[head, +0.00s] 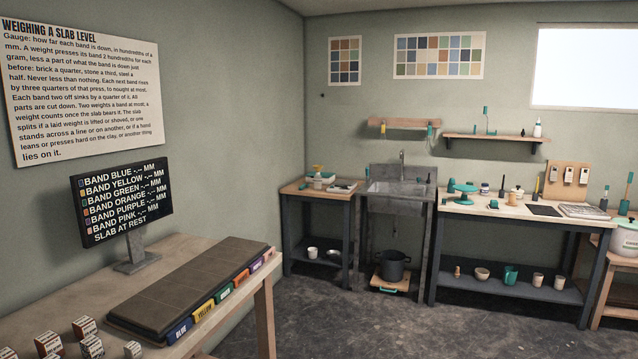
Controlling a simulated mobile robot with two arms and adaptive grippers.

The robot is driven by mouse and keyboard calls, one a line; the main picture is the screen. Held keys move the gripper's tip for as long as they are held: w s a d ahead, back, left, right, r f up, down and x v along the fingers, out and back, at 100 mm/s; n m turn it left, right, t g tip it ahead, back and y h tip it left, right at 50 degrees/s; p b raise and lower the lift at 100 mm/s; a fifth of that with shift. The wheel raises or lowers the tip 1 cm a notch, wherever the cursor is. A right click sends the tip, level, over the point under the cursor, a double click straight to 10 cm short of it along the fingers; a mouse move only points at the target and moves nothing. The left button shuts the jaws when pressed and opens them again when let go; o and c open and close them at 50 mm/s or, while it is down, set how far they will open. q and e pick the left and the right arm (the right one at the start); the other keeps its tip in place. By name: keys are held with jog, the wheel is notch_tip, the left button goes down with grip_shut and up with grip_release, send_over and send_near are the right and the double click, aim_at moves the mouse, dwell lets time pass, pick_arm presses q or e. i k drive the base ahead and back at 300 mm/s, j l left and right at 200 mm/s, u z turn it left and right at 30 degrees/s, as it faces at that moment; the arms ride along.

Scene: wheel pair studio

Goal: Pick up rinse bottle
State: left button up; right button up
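A small white bottle (537,130) with a dark tip stands upright at the right end of the right wall shelf (490,139). It may be the rinse bottle, but no label is readable at this distance. Several other small containers stand on the long workbench (465,206) below, too small to tell apart. Neither of my grippers shows in the head view.
A grey sink (402,198) stands between a small side table (325,187) and the workbench. A near wooden table (215,312) holds a dark slab (190,285) and several labelled blocks, with a screen (122,203) behind. The concrete floor (350,320) in the middle is clear.

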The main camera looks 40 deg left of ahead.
aim_at(318, 178)
jog(key=u, duration=0.45)
jog(key=i, duration=3.5)
jog(key=i+u, duration=0.3)
jog(key=i, duration=0.7)
jog(key=i+l+u, duration=0.1)
jog(key=i+u, duration=0.2)
jog(key=i, duration=0.65)
